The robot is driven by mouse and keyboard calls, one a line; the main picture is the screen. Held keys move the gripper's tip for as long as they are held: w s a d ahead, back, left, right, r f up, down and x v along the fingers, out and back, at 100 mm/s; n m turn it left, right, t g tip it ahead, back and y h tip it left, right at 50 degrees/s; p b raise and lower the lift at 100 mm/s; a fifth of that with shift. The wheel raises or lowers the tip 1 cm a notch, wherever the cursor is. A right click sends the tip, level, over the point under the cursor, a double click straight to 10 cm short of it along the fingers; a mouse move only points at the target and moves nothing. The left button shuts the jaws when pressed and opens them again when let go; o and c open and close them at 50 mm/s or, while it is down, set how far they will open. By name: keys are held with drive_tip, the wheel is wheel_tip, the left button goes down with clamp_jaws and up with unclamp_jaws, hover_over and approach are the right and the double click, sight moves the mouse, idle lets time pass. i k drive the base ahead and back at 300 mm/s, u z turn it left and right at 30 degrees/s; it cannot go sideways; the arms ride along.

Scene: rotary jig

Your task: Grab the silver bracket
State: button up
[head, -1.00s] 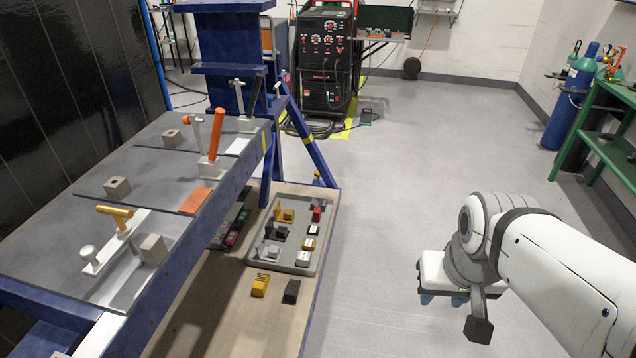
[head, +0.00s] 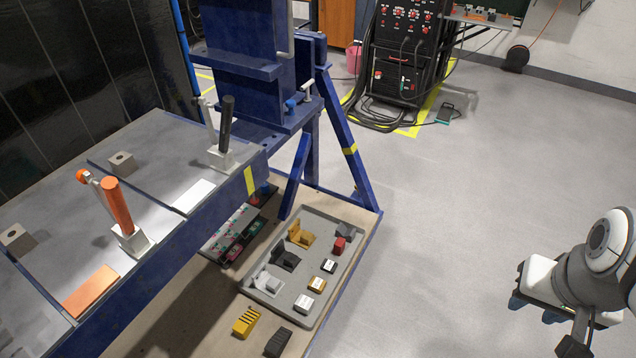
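The silver bracket (head: 267,282) sits at the near left of a grey tray (head: 318,299) on the low wooden shelf. A dark bracket (head: 286,260) and a yellow bracket (head: 301,236) stand behind it in the same tray. My gripper (head: 545,306) is at the right edge of the view, over the floor, well apart from the tray. Its fingers are not clearly visible, so I cannot tell whether it is open or shut.
A red block (head: 340,245) and several small blocks share the tray. Yellow (head: 246,322) and black (head: 278,342) blocks lie in front of it. The blue-framed jig table (head: 160,270) with clamps rises at the left. The floor between tray and arm is clear.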

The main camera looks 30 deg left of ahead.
sight(268, 284)
drive_tip(key=u, duration=0.3)
drive_tip(key=i, duration=0.65)
drive_tip(key=u, duration=0.5)
drive_tip(key=k, duration=0.85)
drive_tip(key=u, duration=0.15)
drive_tip(key=i, duration=0.85)
drive_tip(key=z, duration=0.05)
